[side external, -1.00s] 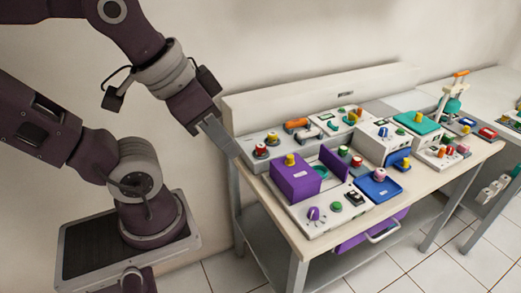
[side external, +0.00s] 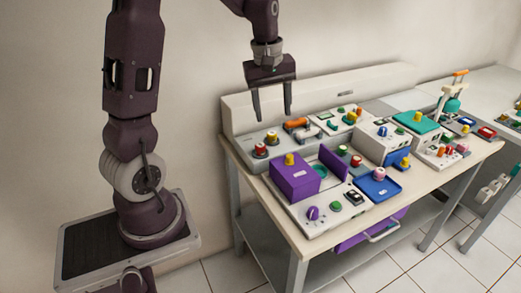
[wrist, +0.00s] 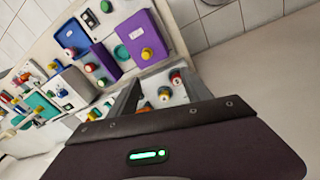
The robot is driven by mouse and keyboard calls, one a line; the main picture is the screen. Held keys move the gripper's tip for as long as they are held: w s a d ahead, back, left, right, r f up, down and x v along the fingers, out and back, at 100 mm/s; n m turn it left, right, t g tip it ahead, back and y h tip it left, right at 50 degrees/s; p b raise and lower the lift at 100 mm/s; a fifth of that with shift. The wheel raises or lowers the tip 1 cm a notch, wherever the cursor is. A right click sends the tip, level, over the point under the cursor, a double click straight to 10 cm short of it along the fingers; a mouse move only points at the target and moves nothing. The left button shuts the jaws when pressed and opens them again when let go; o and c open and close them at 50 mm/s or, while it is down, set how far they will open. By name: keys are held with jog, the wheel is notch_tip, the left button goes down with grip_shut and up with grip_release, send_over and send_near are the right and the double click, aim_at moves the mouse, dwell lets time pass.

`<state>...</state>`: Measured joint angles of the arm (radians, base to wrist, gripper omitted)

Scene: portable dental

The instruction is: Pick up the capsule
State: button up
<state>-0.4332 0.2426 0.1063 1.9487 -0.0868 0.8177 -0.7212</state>
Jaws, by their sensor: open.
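I cannot tell for certain which small part is the capsule. An elongated orange piece (side external: 296,123) lies at the back left of the bench, right of my gripper's fingers in the picture. My gripper (side external: 272,118) is open and empty, pointing down above the bench's back left part. In the wrist view, its body hides the lower part of the picture.
A purple box (side external: 290,183) with a yellow knob and an upright purple panel (side external: 334,162) stand at the front left. A blue tray (side external: 365,193) lies to their right. A raised back panel (side external: 245,118) edges the bench. Several devices crowd the right side.

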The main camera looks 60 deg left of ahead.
aim_at(260, 145)
jog(key=a+f+n, duration=0.1)
jog(key=a+f, duration=0.2)
jog(key=a+f+n+g, duration=0.1)
jog(key=a+f+n, duration=0.1)
jog(key=a+f, duration=0.1)
jog(key=w+a+f+n, duration=0.1)
jog(key=a+f+n, duration=0.1)
jog(key=a+f, duration=0.1)
jog(key=shift+a+f+g, duration=0.3)
jog(key=shift+f, duration=0.05)
jog(key=shift+n, duration=0.3)
jog(key=f, duration=0.7)
jog(key=shift+w+a+f, duration=0.2)
jog(key=shift+w, duration=0.1)
grip_shut()
